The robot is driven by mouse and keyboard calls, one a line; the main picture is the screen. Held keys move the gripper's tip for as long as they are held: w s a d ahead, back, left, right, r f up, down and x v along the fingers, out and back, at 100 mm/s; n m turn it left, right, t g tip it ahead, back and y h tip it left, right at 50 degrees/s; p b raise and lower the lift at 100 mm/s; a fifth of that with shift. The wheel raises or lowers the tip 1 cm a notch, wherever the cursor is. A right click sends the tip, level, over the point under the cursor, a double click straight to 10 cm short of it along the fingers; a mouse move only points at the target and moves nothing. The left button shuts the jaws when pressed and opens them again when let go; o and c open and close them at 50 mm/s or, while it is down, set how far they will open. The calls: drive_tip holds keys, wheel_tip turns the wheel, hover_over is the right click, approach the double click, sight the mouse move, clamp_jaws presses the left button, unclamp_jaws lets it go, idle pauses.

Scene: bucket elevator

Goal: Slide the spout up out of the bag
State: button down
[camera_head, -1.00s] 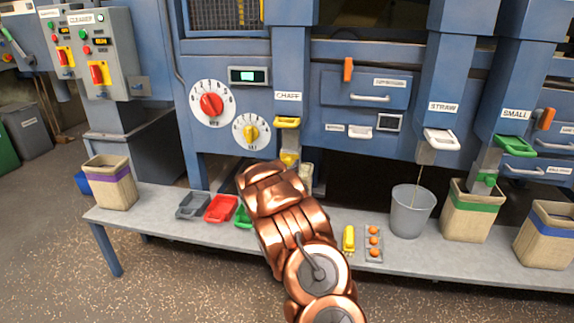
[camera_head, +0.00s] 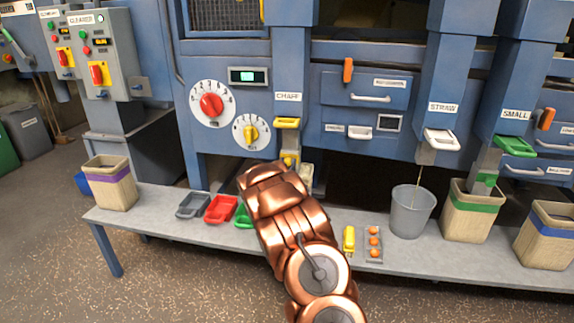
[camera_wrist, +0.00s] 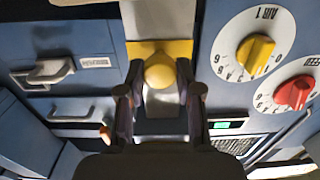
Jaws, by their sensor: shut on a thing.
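The yellow spout collar (camera_head: 290,156) hangs on the grey chute below the CHAFF label in the head view, just above the copper arm. In the wrist view, the yellow collar (camera_wrist: 172,48) has a round knob (camera_wrist: 159,71). My gripper (camera_wrist: 160,88) has one finger on each side of this knob and is shut on it. In the head view the fingers are hidden behind my arm. A pale bag (camera_head: 307,176) shows only in part beside my arm, under the chute. My arm hides whether the spout's lower end is inside it.
A yellow chaff handle (camera_head: 286,123) sits above the collar. The bench (camera_head: 150,207) holds grey, red and green scoops at left, a yellow item (camera_head: 349,240), a grey bucket (camera_head: 412,211) and banded bags. Dials (camera_head: 211,104) are on the panel at left.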

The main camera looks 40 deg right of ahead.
idle(0.3)
wheel_tip(320, 180, up, 10)
drive_tip(key=p, duration=0.3)
drive_tip(key=shift+r, duration=0.15)
drive_tip(key=c, duration=1)
unclamp_jaws()
drive_tip(key=shift+o, duration=1)
drive_tip(key=shift+a, duration=0.15)
drive_tip(key=v, duration=1.1)
drive_tip(key=shift+s+a, duration=0.25)
drive_tip(key=shift+a, duration=0.05)
